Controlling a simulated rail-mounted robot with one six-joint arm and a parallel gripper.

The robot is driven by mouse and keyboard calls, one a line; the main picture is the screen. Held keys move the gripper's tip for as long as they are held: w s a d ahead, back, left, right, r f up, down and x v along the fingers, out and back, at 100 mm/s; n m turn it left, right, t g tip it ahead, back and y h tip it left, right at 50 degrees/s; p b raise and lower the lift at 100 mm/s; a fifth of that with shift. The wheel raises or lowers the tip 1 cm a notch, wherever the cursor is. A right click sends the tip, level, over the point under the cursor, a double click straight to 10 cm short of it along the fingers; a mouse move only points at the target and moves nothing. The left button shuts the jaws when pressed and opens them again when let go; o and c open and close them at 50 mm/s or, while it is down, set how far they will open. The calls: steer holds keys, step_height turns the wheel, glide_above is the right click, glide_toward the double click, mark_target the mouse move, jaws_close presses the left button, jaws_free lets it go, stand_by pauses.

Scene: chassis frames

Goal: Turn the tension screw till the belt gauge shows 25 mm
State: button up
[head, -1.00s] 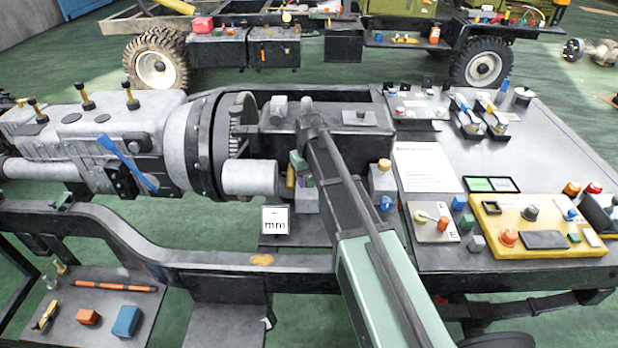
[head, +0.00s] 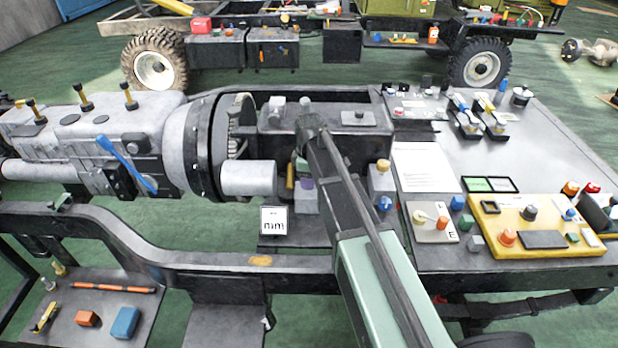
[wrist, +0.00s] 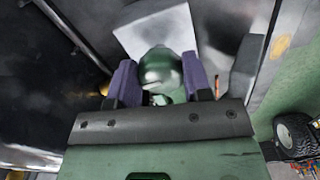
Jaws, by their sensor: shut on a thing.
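The tension screw shows as a rounded green knob (wrist: 160,66) in the wrist view, in front of a grey block (wrist: 150,30). My gripper (wrist: 160,84) has its two purple fingers on either side of the knob and is shut on it. In the head view only a small purple part of my gripper (head: 306,184) shows above a grey block (head: 306,202); my arm hides much of the rest. The belt gauge (head: 273,221) is a white square display left of that block. It shows large "mm" lettering under a small mark; I cannot read a number.
The engine (head: 110,150) with its grey shaft end (head: 248,177) stands close to the left of my gripper. The chassis rail (head: 180,260) runs in front. A yellow panel (head: 480,215) lies farther right.

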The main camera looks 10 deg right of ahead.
steer(key=n, duration=0.4)
steer(key=shift+w+n, duration=0.1)
steer(key=shift+n, duration=0.3)
stand_by(0.4)
steer(key=o, duration=0.9)
step_height(320, 180, up, 11)
steer(key=p, duration=1.1)
steer(key=shift+f, duration=0.1)
